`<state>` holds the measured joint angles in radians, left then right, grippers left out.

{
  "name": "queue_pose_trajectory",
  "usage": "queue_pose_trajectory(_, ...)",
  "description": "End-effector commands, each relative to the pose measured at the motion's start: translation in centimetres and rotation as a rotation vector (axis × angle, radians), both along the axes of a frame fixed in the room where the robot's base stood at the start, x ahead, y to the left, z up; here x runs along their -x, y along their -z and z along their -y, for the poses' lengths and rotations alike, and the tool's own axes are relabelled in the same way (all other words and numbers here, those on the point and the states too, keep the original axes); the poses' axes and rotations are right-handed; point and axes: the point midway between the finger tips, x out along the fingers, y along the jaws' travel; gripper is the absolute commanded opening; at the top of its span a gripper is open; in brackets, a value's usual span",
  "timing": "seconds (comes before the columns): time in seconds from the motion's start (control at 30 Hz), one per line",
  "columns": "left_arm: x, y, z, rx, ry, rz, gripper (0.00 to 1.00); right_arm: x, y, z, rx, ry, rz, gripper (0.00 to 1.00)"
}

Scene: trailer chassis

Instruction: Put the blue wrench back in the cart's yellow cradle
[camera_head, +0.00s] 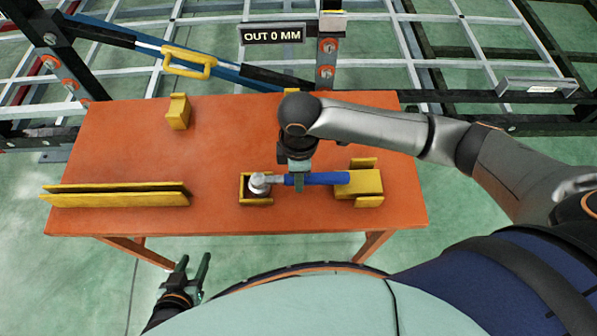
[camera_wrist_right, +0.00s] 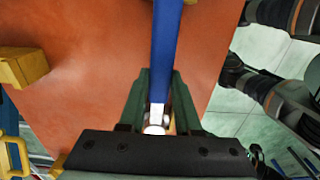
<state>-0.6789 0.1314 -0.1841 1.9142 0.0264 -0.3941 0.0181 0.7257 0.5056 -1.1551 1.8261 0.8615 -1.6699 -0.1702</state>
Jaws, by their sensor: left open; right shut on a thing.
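The blue wrench (camera_head: 325,179) lies level over the orange cart top, its silver head at the left, over a small yellow holder (camera_head: 256,202). Its blue handle end meets a yellow block holder (camera_head: 367,188) at the right. I cannot tell whether it rests in these holders or hangs just above them. My right gripper (camera_head: 299,182) is shut on the handle near the head. The right wrist view shows the blue handle (camera_wrist_right: 174,50) between the green fingers (camera_wrist_right: 158,100). My left gripper (camera_head: 193,272) is open and empty, off the cart's front edge.
The orange cart top (camera_head: 220,135) is clear in its middle. A long yellow double-rail holder (camera_head: 115,196) lies empty at the left, and a yellow block (camera_head: 178,112) stands behind. Beyond are the chassis frame, a yellow handle (camera_head: 188,62) and a sign (camera_head: 271,34) reading "OUT 0 MM".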

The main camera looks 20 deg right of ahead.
Motion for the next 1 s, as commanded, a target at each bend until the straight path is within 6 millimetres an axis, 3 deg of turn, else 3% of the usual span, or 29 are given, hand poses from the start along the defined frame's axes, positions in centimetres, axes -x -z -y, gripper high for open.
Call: queue_pose_trajectory(1.0, 0.0, -1.3, 0.0, 0.000, 0.000, 0.000, 0.50, 0.0, -0.2, -0.1, -0.002, 0.000, 0.002, 0.00)
